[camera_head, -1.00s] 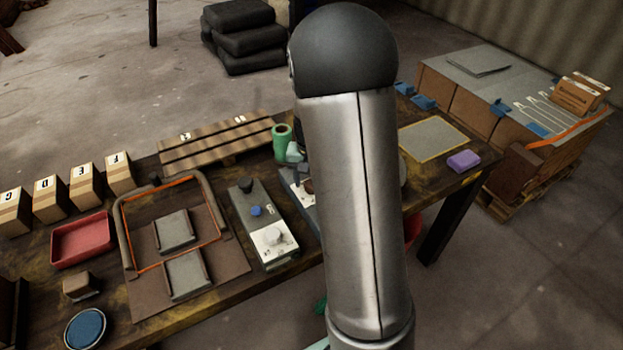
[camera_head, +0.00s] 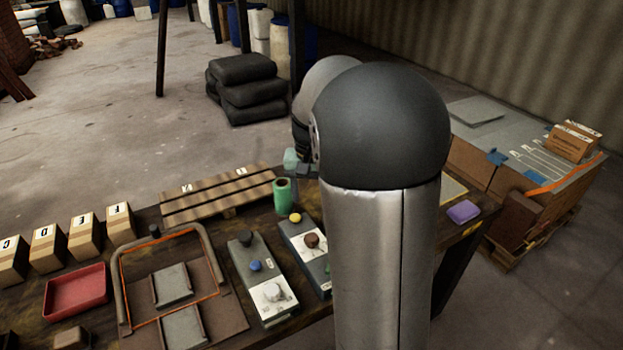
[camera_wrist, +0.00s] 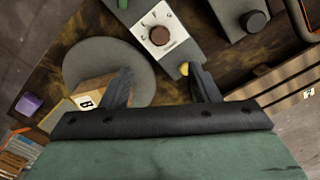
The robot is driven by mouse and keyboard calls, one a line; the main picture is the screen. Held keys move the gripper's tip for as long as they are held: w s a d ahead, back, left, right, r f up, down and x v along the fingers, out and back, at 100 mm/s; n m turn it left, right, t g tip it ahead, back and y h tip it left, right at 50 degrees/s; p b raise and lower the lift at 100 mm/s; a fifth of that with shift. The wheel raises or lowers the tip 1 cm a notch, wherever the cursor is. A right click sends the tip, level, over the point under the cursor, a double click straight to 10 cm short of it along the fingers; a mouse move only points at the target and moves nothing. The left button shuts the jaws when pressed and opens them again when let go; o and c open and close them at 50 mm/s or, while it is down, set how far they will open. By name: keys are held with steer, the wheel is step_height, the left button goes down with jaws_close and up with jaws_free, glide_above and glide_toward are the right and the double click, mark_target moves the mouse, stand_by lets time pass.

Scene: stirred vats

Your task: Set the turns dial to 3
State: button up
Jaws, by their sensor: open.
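A control box (camera_head: 301,235) with a brown knob (camera_head: 312,240) and a yellow button (camera_head: 295,218) stands on the bench, partly hidden by my arm. In the wrist view, a brown knob (camera_wrist: 160,35) sits on a white plate with tick marks, with a yellow button (camera_wrist: 184,69) near it. A second box (camera_head: 260,280) carries a pale knob (camera_head: 273,292) and a blue button (camera_head: 256,266). My gripper (camera_wrist: 161,69) is open and empty, its fingers apart from the brown knob. I cannot tell which knob is the turns dial.
A green cylinder (camera_head: 282,196) stands behind the boxes. A wooden slatted rack (camera_head: 215,192), a red tray (camera_head: 76,293) and a framed fixture (camera_head: 230,325) are on the bench. The wrist view shows a grey disc (camera_wrist: 92,58) and a box marked B (camera_wrist: 100,86).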

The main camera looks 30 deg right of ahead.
steer(key=shift+r, duration=1.8)
